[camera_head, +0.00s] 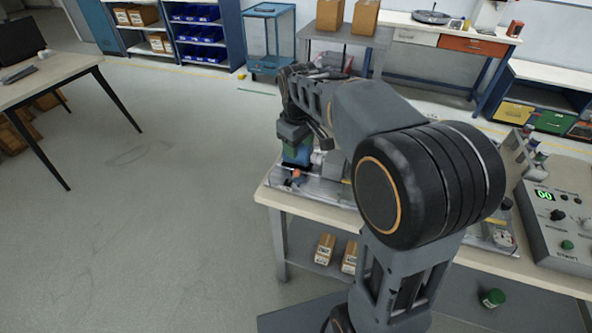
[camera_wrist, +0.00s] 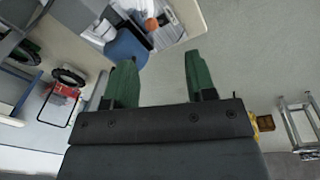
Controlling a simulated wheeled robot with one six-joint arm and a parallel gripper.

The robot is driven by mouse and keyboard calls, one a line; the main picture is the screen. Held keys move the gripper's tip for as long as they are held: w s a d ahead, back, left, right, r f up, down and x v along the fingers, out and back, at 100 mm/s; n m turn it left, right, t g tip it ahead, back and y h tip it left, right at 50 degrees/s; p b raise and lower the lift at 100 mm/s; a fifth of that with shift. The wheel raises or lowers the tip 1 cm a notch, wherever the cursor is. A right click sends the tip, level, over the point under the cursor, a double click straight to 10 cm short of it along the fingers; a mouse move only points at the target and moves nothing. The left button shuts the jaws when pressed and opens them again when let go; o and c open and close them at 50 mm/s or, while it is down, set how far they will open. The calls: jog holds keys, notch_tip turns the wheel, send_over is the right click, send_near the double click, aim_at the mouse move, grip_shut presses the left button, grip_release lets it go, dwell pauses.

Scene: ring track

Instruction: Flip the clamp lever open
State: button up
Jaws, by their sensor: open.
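My gripper (camera_wrist: 160,62) shows two green fingers in the wrist view, spread apart with nothing between them. In the head view, the end of my arm is over the left end of the workbench, and its fingertips are hard to make out. A small orange-red part (camera_wrist: 151,24) sits on the fixture (camera_wrist: 165,37) beyond the fingers in the wrist view, with a blue part (camera_wrist: 127,46) beside it. The orange part also shows in the head view (camera_head: 297,173). I cannot tell for sure which part is the clamp lever. My arm hides much of the bench.
The bench (camera_head: 268,195) has a control box (camera_head: 560,225) with a green display at its right end. Another table (camera_head: 60,68) stands at the left. The floor between them is clear. A blue cart (camera_head: 268,40) and shelves stand at the back.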

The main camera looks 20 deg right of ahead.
jog(key=shift+n+g, duration=0.4)
jog(key=shift+n, duration=0.3)
jog(key=w+f, duration=0.1)
jog(key=f, duration=0.4)
jog(key=w+f, duration=0.2)
jog(key=f, duration=0.3)
jog(key=w+d+f, duration=0.1)
jog(key=w+f, duration=0.1)
jog(key=f, duration=0.3)
jog(key=shift+w, duration=0.25)
grip_shut()
jog(key=shift+a, duration=0.1)
